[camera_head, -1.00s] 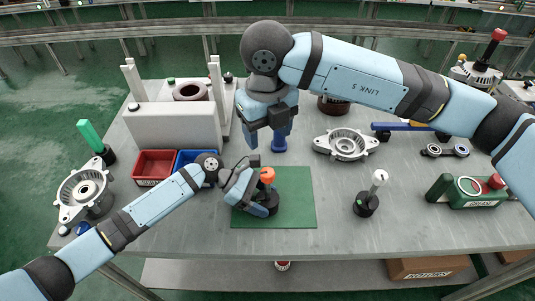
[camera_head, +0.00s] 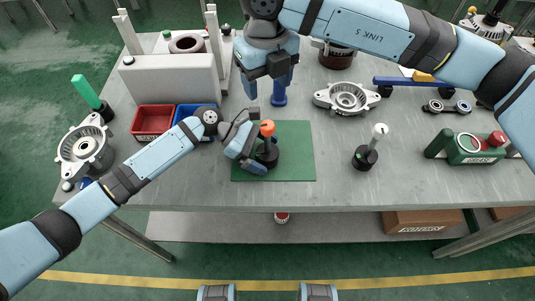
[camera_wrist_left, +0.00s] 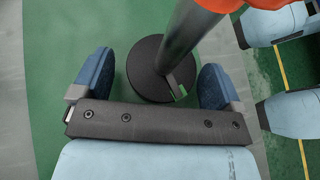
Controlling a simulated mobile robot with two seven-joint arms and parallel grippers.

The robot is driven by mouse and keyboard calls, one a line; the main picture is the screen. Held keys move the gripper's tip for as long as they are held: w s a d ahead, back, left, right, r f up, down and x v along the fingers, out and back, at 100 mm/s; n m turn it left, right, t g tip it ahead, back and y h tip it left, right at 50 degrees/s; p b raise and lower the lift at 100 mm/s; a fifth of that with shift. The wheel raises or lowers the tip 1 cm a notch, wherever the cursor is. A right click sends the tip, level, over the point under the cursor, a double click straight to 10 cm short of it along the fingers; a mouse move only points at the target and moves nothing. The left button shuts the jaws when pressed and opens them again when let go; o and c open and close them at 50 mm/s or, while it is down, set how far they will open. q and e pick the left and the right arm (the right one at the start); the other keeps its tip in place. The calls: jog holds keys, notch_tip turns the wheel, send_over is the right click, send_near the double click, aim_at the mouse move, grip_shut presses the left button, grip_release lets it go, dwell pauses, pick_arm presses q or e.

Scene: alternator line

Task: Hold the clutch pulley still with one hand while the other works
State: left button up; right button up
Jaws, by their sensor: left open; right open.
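A black round piece (camera_head: 268,156) with a grey shaft and an orange top (camera_head: 267,128) stands upright on the green mat (camera_head: 297,150). I cannot tell for sure whether it is the clutch pulley. My left gripper (camera_head: 257,150) is open low over the mat at this piece. In the left wrist view, the black disc (camera_wrist_left: 146,75) lies between the two open blue fingers (camera_wrist_left: 155,82), with a gap visible at the left finger; contact at the right finger is unclear.
A similar piece with a white top (camera_head: 367,152) stands right of the mat. A metal housing (camera_head: 346,98) lies behind it. A red bin (camera_head: 153,121) and a blue bin (camera_head: 190,112) stand left. A green block (camera_head: 474,149) is at the right. The front table strip is clear.

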pick_arm(q)
jog(key=v, duration=1.2)
jog(key=shift+f, duration=0.1)
